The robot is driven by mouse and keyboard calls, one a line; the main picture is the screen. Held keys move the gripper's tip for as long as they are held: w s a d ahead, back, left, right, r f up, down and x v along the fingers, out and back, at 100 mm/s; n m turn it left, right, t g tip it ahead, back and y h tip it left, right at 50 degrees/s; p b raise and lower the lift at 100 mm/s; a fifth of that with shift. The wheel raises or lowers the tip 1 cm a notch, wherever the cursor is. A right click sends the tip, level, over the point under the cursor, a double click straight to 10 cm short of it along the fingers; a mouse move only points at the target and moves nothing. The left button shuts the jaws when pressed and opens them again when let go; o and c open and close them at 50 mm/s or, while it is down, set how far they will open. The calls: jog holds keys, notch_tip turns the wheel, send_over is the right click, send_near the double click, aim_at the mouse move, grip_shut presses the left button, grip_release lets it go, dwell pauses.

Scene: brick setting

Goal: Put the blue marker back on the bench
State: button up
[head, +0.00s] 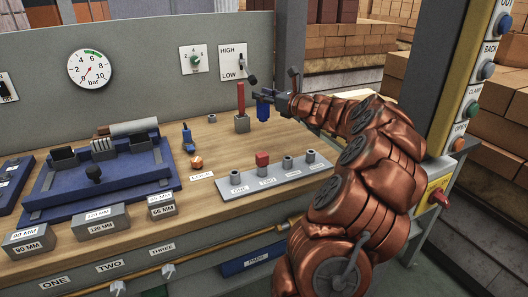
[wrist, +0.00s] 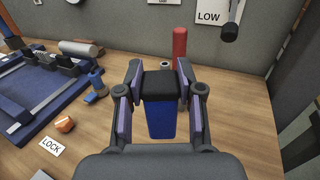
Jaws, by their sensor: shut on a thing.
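The blue marker (head: 263,110) is a blue block-like body with a black top. It also shows in the wrist view (wrist: 161,118), upright between the fingers. My gripper (wrist: 161,84) is shut on it, one finger pad on each side. In the head view my gripper (head: 266,95) is at the back right of the bench, just right of a red upright piece (head: 241,97). The wooden bench top (head: 222,150) lies below the marker. I cannot tell whether the marker's lower end touches the wood.
The red piece stands in a small grey holder (head: 242,124). A blue fixture (head: 105,172), a small blue piece (head: 188,138) and an orange piece (head: 196,162) are farther left. Wood beside the holder is clear.

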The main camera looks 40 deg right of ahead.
aim_at(265, 121)
notch_tip(265, 121, down, 10)
jog(key=shift+s+d+r+b, duration=0.1)
jog(key=shift+b, duration=0.45)
jog(key=shift+f, duration=0.2)
jog(key=o, duration=0.9)
jog(key=shift+o, duration=0.2)
jog(key=shift+r, duration=0.1)
jog(key=shift+r, duration=0.1)
jog(key=s, duration=1.2)
jog(key=shift+d, duration=0.35)
